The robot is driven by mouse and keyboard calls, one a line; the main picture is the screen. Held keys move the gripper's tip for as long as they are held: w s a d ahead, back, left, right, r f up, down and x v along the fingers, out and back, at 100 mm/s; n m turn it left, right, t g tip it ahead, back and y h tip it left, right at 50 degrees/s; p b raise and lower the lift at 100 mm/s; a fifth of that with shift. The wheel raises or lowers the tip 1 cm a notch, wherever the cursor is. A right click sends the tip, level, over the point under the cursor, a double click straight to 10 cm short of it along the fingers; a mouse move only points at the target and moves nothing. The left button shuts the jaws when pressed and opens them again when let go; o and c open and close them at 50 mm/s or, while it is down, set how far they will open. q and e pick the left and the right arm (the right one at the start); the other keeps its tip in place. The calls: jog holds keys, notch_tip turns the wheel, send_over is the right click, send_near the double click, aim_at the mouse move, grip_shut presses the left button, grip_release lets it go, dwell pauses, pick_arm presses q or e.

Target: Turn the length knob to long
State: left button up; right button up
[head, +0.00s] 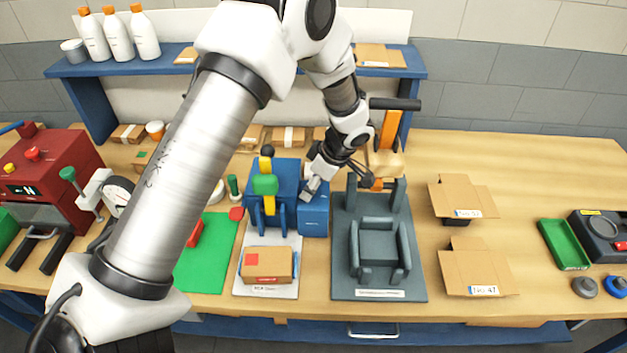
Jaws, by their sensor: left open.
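My left arm crosses the view from the lower left and bends down to the bench's middle. My left gripper (368,178), dark-fingered and open, points right at the back of the dark grey stand. Its fingertips are beside a small orange part (378,185) below a tan block (385,162); whether they touch it I cannot tell. I cannot make out whether that part is the length knob, nor any long marking. The blue machine (314,217) stands just left of the gripper, partly hidden by my wrist. My right gripper is not in view.
The grey stand (345,275) has an orange upright (391,128) with a black bar close behind the gripper. A boxed carton (268,264) sits before the blue machine. Open cardboard boxes (470,270) stand to the right. A red machine (60,170) is left.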

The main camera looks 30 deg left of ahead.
pick_arm(q)
jog(key=shift+s, duration=0.1)
jog(key=shift+f, duration=0.1)
grip_shut()
